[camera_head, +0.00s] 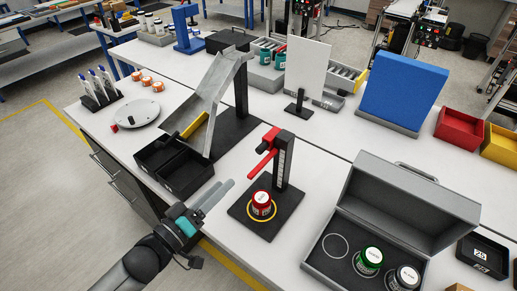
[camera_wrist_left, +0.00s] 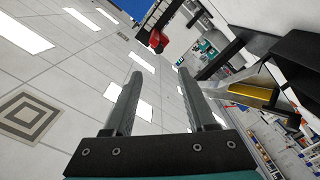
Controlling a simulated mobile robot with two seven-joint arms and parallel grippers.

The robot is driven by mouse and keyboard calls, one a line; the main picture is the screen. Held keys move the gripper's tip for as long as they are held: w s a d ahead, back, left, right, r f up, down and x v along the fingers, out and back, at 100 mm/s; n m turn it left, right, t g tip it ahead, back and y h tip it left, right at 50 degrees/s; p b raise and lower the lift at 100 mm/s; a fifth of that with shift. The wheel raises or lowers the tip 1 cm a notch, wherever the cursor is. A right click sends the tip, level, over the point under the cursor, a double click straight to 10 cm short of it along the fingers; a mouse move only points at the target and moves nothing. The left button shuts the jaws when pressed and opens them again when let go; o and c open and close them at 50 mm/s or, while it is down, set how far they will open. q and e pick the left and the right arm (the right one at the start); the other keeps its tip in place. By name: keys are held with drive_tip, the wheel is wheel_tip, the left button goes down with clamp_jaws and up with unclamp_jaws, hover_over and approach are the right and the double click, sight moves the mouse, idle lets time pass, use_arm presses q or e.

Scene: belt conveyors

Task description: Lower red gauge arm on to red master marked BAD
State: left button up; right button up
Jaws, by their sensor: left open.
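The red gauge arm (camera_head: 264,152) sticks out from the upper part of a black post with a scale (camera_head: 283,165). It is raised, with a clear gap above the red master (camera_head: 261,204). The red master stands upright inside a yellow ring on the black base (camera_head: 284,209); its white top label is too small to read. My left gripper (camera_head: 217,194) is open and empty, left of the gauge stand and apart from it. In the left wrist view, its open fingers (camera_wrist_left: 160,75) point up past a red part (camera_wrist_left: 158,41), likely the gauge arm. My right gripper is not in view.
A grey open case (camera_head: 322,258) at the front right holds a green master (camera_head: 368,261) and a grey one (camera_head: 404,279); one ring there is empty. A black two-part bin (camera_head: 173,168) and a metal chute (camera_head: 211,84) stand behind my left gripper.

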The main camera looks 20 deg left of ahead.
sight(258, 151)
use_arm(q)
drive_tip(key=x, duration=1.5)
drive_tip(key=shift+r+p, duration=0.15)
drive_tip(key=shift+p, duration=0.2)
clamp_jaws()
idle(1.0)
